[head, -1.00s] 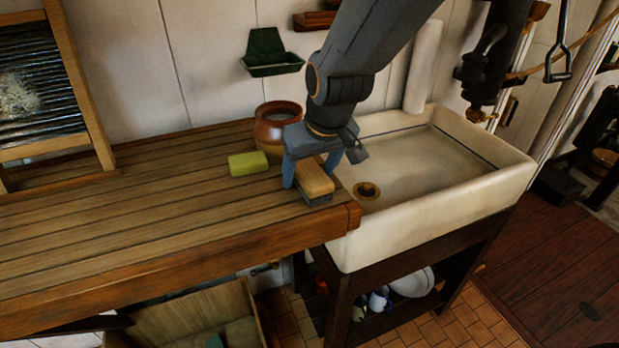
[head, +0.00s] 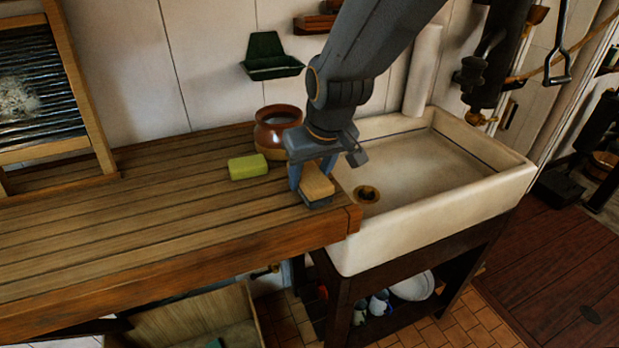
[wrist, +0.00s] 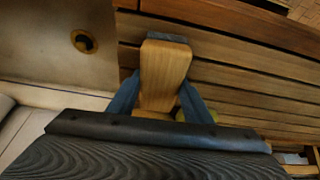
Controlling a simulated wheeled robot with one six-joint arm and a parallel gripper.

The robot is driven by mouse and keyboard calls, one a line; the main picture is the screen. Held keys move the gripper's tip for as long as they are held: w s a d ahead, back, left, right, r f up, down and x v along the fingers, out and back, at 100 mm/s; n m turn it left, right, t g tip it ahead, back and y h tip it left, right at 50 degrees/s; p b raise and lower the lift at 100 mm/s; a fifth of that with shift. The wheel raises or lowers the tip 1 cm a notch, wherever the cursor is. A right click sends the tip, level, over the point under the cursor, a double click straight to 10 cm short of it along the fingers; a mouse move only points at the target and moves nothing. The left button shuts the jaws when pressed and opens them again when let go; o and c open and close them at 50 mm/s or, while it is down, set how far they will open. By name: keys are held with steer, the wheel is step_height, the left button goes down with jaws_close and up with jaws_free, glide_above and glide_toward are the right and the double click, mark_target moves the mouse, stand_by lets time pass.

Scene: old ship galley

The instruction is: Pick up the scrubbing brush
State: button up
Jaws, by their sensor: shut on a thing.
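The scrubbing brush (head: 317,184) has a pale wooden back and dark blue-grey bristles. It stands bristles down at the right end of the slatted wooden counter, beside the sink. My gripper (head: 314,178) is over it from above, with its blue fingers shut on the brush's sides. In the wrist view the brush (wrist: 163,75) lies between the two fingers of my gripper (wrist: 157,100), its far end sticking out past them. I cannot tell any gap between the bristles and the counter.
A yellow-green sponge (head: 248,167) lies left of the brush. A brown pot (head: 277,140) stands close behind. The white sink (head: 450,205) with its drain (head: 367,194) is to the right. A washboard (head: 40,95) leans at the left. The counter's (head: 150,215) left middle is clear.

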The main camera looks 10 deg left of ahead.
mark_target(309, 172)
step_height(309, 172, up, 10)
steer(key=shift+r+b, duration=0.15)
steer(key=shift+b, duration=1)
steer(key=o, duration=0.6)
steer(key=c, duration=0.7)
